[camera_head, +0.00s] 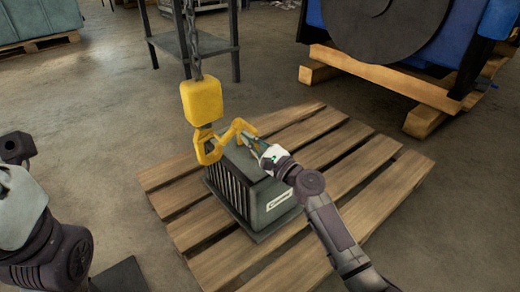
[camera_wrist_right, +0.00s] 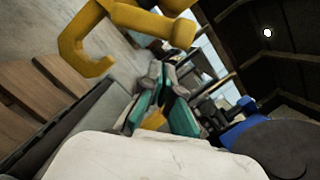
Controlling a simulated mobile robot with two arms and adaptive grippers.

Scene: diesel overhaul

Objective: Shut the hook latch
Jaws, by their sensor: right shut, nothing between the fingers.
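The yellow hook block (camera_head: 201,102) hangs from a chain above a dark grey ribbed unit. Its yellow hook (camera_head: 207,149) hangs over the unit's left rear corner. A yellow arm, which looks like the latch (camera_head: 236,129), sticks out to the right from the hook toward my right gripper. My right gripper (camera_head: 251,138) is shut and empty, beside the end of this arm; I cannot tell whether they touch. Of my left arm only links show.
The grey ribbed unit (camera_head: 262,207) stands on a wooden pallet (camera_head: 358,160). A blue machine (camera_head: 400,65) on timber blocks stands at the back right. A dark metal stand (camera_head: 162,42) is behind the chain. Bare concrete floor lies left of the pallet.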

